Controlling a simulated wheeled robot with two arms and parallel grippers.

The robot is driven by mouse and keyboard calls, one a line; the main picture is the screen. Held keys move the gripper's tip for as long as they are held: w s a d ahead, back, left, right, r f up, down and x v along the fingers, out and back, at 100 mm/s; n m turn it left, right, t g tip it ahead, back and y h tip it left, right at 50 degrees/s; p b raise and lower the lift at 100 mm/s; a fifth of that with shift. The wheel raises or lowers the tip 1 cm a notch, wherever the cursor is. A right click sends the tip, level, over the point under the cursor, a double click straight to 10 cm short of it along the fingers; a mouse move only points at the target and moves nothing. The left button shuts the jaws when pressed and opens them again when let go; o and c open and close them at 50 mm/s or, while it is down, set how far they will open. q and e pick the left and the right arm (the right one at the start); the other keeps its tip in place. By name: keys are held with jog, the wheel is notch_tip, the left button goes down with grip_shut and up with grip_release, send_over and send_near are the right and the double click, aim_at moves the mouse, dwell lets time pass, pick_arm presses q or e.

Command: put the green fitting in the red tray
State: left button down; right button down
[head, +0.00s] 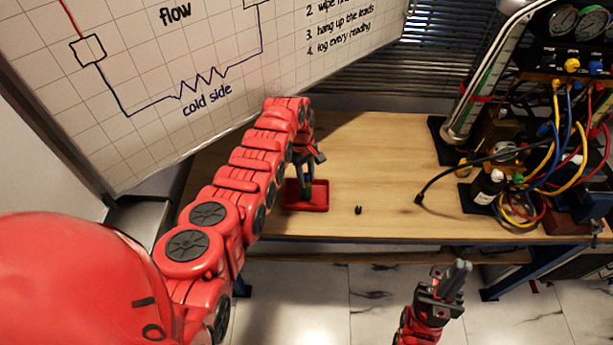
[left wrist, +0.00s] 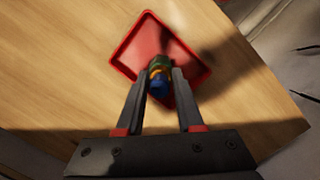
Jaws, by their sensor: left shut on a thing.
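The green fitting (left wrist: 160,62) shows in the left wrist view between the fingertips of my left gripper (left wrist: 159,78), with a yellow band and a blue end. My left gripper is shut on it, over the red tray (left wrist: 195,62). In the head view the tray (head: 318,207) lies on the wooden bench, and my left gripper (head: 307,188) points down over it. The fitting cannot be made out there. The height above the tray floor is hard to tell. My right gripper (head: 459,268) is in front of the bench, empty, with its fingers close together.
A small dark piece (head: 358,210) lies on the bench (head: 385,160) right of the tray. A whiteboard (head: 130,85) stands at the left.

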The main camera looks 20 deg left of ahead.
pick_arm(q)
jog(key=c, duration=0.5)
grip_release()
jog(key=shift+c, duration=0.2)
jog(key=shift+r, duration=0.15)
